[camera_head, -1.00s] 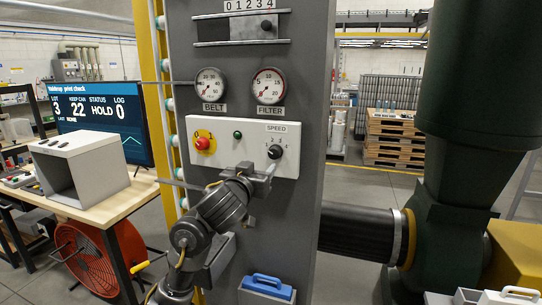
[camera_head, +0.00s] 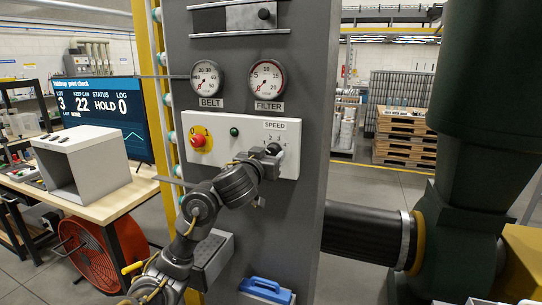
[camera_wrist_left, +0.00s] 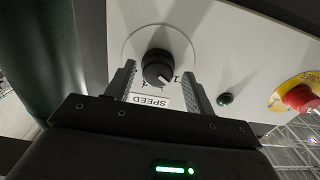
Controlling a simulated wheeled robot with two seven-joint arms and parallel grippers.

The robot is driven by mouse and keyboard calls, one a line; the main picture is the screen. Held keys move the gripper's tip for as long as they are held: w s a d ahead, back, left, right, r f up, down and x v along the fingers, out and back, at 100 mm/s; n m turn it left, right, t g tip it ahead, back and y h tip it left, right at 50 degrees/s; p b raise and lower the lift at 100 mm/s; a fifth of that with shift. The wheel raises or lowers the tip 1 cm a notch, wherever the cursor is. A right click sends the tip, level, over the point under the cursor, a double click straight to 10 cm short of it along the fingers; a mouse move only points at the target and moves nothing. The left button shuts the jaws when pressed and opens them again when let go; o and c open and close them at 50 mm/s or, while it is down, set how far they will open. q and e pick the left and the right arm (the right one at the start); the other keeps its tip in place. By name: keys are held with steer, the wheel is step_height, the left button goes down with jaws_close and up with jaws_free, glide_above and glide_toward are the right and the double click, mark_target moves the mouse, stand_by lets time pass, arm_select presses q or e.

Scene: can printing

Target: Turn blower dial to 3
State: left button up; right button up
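The black dial (camera_head: 277,148) sits on the white control panel (camera_head: 216,123) under a SPEED label with numbers around it. In the left wrist view the dial (camera_wrist_left: 157,66) is seen upside down, and its pale pointer line is turned to the lower right, apparently near the 1. My left gripper (camera_head: 268,160) is at the dial in the head view and partly covers it. In the wrist view its two fingers (camera_wrist_left: 160,72) are apart, one on each side of the dial, with gaps between them and the knob. My right gripper is not in view.
A red button (camera_head: 199,141) on a yellow plate and a green button (camera_head: 234,132) are on the same panel. BELT (camera_head: 206,78) and FILTER (camera_head: 267,80) gauges are above. A grey box (camera_head: 95,180) stands on the bench at left.

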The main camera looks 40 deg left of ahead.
arm_select(q)
steer(key=shift+c, duration=1.1)
steer(key=shift+d, duration=0.15)
steer(key=c, duration=0.5)
steer(key=shift+c, duration=0.7)
